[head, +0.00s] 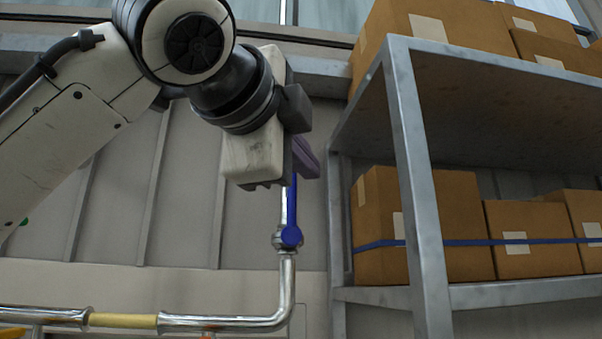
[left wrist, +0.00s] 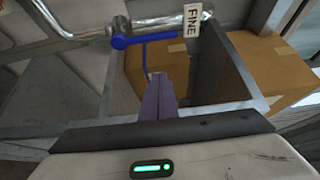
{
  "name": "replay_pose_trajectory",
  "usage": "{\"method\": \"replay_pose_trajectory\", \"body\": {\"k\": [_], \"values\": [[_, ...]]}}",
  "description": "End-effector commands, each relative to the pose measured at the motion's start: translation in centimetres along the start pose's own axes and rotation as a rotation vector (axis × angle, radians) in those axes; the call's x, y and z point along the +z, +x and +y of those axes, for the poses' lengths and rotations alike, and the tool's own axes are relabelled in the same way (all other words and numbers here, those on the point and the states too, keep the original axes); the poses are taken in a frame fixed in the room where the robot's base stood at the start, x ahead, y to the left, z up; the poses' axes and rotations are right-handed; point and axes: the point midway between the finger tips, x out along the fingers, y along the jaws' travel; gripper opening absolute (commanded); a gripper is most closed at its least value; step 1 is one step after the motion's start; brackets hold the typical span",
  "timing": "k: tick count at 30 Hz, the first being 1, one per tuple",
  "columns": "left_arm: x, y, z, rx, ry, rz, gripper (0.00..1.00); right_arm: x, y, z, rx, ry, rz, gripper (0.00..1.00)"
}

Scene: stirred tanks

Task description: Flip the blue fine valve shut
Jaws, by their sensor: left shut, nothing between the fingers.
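The blue fine valve has a blue lever (head: 291,234) on a shiny vertical pipe. The lever points up, along the pipe, and its upper end is partly hidden behind my left gripper in the head view. In the left wrist view the blue lever (left wrist: 147,38) lies beside the pipe, with a white FINE tag (left wrist: 192,23) near its free end. My left gripper (head: 306,158) is shut and empty, its purple fingers close to the lever's upper part. In the left wrist view the fingertips (left wrist: 158,78) sit below the lever with a visible gap. My right gripper is not in view.
A grey metal shelf (head: 408,180) with cardboard boxes (head: 462,225) stands close to the right of the valve. The vertical pipe bends left into a horizontal pipe (head: 220,323) with a yellow section. A panelled wall is behind; the space left of the lever is clear.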

Motion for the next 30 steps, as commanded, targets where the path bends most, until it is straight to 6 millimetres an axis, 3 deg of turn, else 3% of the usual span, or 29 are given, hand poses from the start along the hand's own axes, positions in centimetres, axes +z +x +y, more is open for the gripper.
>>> {"method": "replay_pose_trajectory", "body": {"k": [14,21,30], "values": [[0.0,9.5,-0.2,0.003,-0.001,-0.001,0.00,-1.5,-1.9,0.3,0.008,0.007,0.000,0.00],[3.2,8.2,0.0,-0.001,0.001,-0.001,0.00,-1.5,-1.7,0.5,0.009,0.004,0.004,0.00],[3.8,7.9,0.0,0.000,0.001,0.000,0.00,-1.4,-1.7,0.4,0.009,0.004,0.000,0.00]]}}
